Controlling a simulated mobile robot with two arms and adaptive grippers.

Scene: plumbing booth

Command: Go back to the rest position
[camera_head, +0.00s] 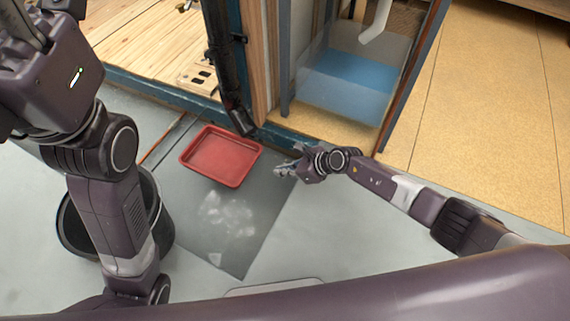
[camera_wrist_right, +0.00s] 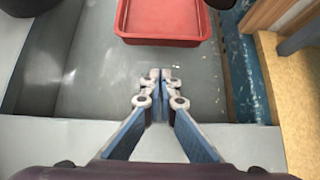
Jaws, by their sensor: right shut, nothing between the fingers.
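My right gripper (camera_head: 284,171) is in the middle of the head view, just right of the red tray and apart from it. In the right wrist view its fingers (camera_wrist_right: 161,78) are together with nothing between them. My left arm comes in at the left of the head view and rises to the top left corner. Its gripper's fingertips do not show.
A red tray (camera_head: 184,160) lies empty on a dark grey mat (camera_head: 255,225) with a whitish patch. A black bucket (camera_head: 72,228) stands behind my left arm. A wooden booth with a blue frame (camera_head: 160,92) and a clear bin of blue liquid (camera_head: 345,85) stands beyond.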

